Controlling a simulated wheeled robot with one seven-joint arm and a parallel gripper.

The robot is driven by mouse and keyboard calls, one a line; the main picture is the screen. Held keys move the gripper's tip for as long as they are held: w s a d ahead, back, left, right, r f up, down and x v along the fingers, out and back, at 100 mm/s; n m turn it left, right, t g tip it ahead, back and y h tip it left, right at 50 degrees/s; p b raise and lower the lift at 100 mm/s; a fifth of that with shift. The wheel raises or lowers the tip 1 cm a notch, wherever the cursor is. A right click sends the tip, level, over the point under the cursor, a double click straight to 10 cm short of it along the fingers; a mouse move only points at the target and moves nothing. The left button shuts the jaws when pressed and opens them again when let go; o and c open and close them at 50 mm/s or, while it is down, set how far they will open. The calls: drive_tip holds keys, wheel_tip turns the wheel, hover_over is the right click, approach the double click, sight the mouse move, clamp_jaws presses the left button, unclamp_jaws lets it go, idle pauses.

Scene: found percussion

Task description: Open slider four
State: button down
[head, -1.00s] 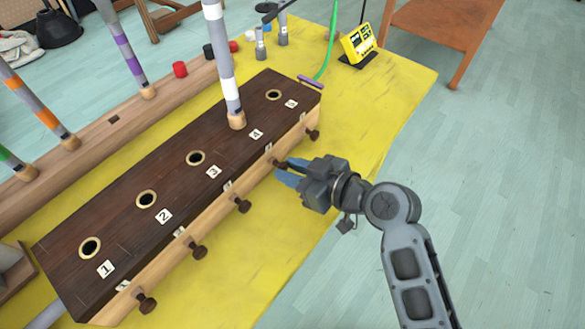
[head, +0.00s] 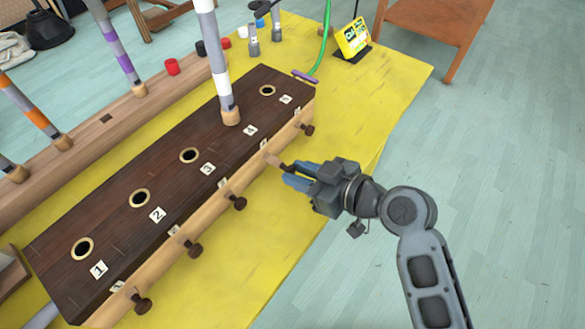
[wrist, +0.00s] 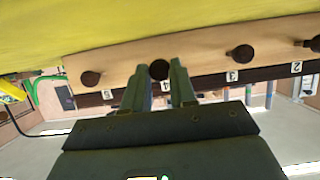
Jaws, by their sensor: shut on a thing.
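The dark wooden box (head: 110,222) has numbered holes on top and a light wooden front with dark knobs. Slider four's dark knob (head: 286,168) stands out from the front on a light wooden strip (head: 273,160). My gripper (head: 291,173) is shut on this knob with its blue fingers. In the wrist view the knob (wrist: 159,69) shows between the fingertips (wrist: 160,75), by the label 4 (wrist: 165,88). A grey and white striped tube (head: 216,65) stands upright in the hole by label 4 (head: 250,130).
A yellow device (head: 353,40) and a green tube (head: 325,45) are at the back of the yellow table (head: 390,75). The table front by my gripper is clear.

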drive_tip(key=c, duration=0.9)
unclamp_jaws()
drive_tip(key=v, duration=0.7)
drive_tip(key=shift+s+d+r+b, duration=0.2)
drive_tip(key=shift+d+b, duration=0.05)
drive_tip(key=shift+b, duration=0.05)
drive_tip(key=s+d+f+m+t+h, duration=0.2)
drive_tip(key=s+d+f+m+h, duration=0.15)
drive_tip(key=s+d, duration=0.3)
drive_tip(key=s+d+f+m+t+h, duration=0.2)
drive_tip(key=s+d+m+h, duration=0.15)
drive_tip(key=s+d, duration=0.35)
drive_tip(key=s+r+m+t+h, duration=0.1)
drive_tip(key=s+r+h, duration=0.1)
drive_tip(key=s+r, duration=0.3)
drive_tip(key=s+r+m+t+h, duration=0.1)
drive_tip(key=s+r+m, duration=0.1)
drive_tip(key=s+r, duration=0.4)
drive_tip(key=s, duration=0.5)
drive_tip(key=shift+s+h, duration=0.35)
drive_tip(key=shift+h, duration=0.05)
